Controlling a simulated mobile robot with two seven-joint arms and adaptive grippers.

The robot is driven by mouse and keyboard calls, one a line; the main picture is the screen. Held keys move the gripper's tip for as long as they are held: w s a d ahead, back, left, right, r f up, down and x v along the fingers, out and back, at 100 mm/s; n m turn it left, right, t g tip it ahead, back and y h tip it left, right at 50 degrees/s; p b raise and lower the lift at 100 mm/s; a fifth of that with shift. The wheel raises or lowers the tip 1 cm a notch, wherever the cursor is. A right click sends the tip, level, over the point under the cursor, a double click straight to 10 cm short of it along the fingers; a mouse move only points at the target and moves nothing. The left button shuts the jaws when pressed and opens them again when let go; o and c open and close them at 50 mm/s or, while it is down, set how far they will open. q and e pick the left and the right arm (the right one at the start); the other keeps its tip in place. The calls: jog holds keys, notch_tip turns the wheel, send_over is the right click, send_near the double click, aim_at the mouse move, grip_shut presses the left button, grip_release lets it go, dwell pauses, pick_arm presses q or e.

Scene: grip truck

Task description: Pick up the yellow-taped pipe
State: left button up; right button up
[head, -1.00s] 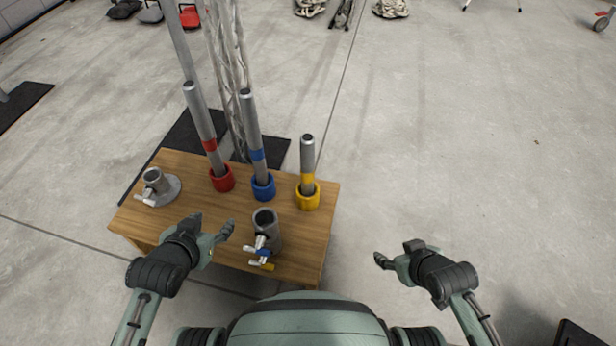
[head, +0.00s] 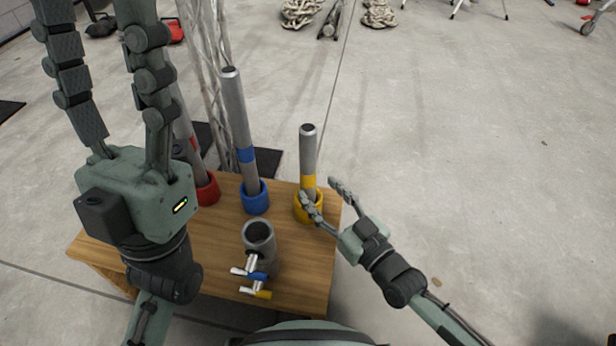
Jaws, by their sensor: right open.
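The yellow-taped pipe (head: 308,150) is a short grey tube with a yellow band. It stands upright in a yellow ring holder (head: 299,211) at the right edge of the wooden table. My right gripper (head: 325,190) is open at the lower part of this pipe, just to its right and near side. One finger overlaps the holder in the picture; I cannot tell whether it touches. My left gripper (head: 92,75) is raised high at the left, close to the camera, with its fingers apart and pointing up the picture. It hides part of the red-taped pipe.
The wooden table (head: 215,265) also holds a blue-taped pipe (head: 234,115) in a blue holder, a red-taped pipe (head: 183,135) in a red holder, and a grey clamp socket (head: 259,240) with blue and yellow handles. A lattice truss (head: 212,95) stands behind. Floor to the right is clear.

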aim_at(313, 185)
jog(key=b+x, duration=0.1)
jog(key=x, duration=0.3)
jog(key=shift+w+a+r, duration=0.15)
jog(key=shift+w+a, duration=0.1)
jog(key=shift+a, duration=0.15)
grip_shut()
